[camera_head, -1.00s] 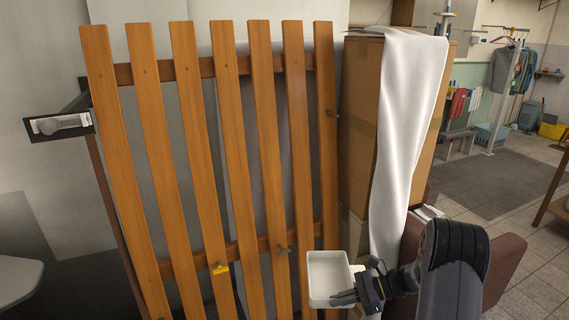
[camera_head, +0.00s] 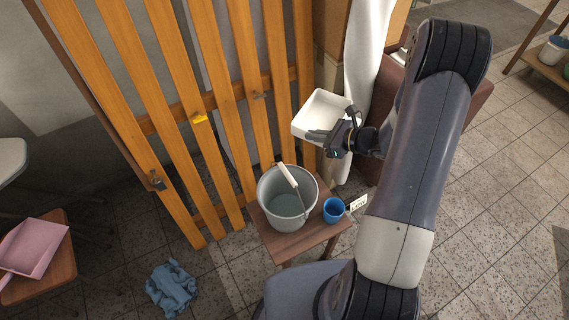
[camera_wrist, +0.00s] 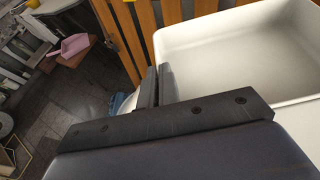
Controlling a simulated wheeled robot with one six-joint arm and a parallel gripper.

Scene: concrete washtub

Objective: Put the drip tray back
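The drip tray is a white, shallow, open box (camera_head: 319,112), held in the air in front of the right end of the wooden slats. It looks empty and slightly tilted. My gripper (camera_head: 322,137) is shut on its near wall in the head view. In the wrist view, the tray (camera_wrist: 235,55) fills the upper right, and my fingers (camera_wrist: 157,86) are close together at its left edge. The exact grip on the wall is partly hidden.
A grey bucket (camera_head: 286,203) and a blue cup (camera_head: 333,210) stand on a small wooden stool (camera_head: 300,243) below the tray. The slatted panel (camera_head: 213,105) carries small hooks and a yellow clip (camera_head: 200,118). A blue cloth (camera_head: 171,288) lies on the floor. A pink dustpan (camera_head: 34,246) is at left.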

